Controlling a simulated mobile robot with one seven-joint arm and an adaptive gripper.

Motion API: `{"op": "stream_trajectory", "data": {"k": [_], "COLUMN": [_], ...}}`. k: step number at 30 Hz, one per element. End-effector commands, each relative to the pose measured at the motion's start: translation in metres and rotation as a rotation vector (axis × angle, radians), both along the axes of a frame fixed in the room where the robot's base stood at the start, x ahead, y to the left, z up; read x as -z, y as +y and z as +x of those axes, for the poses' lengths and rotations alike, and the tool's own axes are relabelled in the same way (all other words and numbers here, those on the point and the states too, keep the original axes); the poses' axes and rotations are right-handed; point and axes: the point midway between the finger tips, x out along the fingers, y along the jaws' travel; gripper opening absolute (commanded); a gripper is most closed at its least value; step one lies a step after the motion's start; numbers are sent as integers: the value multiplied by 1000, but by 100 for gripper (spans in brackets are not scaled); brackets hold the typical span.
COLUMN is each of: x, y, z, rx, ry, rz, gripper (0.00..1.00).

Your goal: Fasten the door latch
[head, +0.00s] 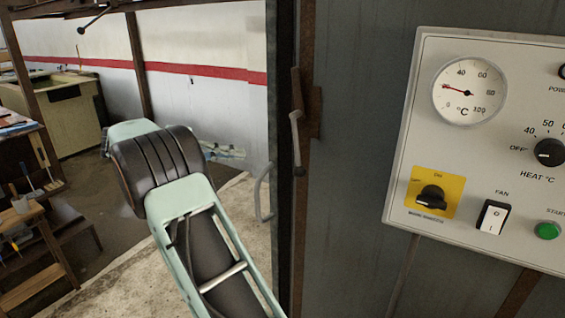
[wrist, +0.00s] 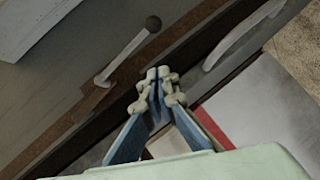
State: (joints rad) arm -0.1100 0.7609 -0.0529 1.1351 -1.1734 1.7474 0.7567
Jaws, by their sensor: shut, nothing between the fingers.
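The latch lever (head: 296,130) is a pale metal arm on a rusty brown plate beside a dark vertical edge in the head view. It hangs down, with a dark ball knob at its lower end. In the wrist view the lever (wrist: 125,58) runs up and right to its knob. A curved grey pull handle (head: 262,195) is left of the dark edge; it also shows in the wrist view (wrist: 238,38). My gripper (wrist: 160,80) is shut and empty, seen between lever and handle, apparently touching neither. I cannot make out its fingertips in the head view.
A control panel (head: 475,150) with gauge, knobs and switches is fixed on the grey metal front (head: 355,130) to the right. Left of the dark edge is open concrete floor (head: 115,262). A wooden stool (head: 35,255) and a greenish cabinet (head: 65,115) stand farther left.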

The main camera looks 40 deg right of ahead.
Motion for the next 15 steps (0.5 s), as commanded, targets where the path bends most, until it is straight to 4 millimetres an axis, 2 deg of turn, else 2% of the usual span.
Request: {"op": "stream_trajectory", "data": {"k": [9, 15], "x": [1, 6], "y": [-3, -26], "z": [-1, -7], "rx": [1, 4], "ry": [1, 4], "rz": [0, 0], "gripper": [0, 0]}}
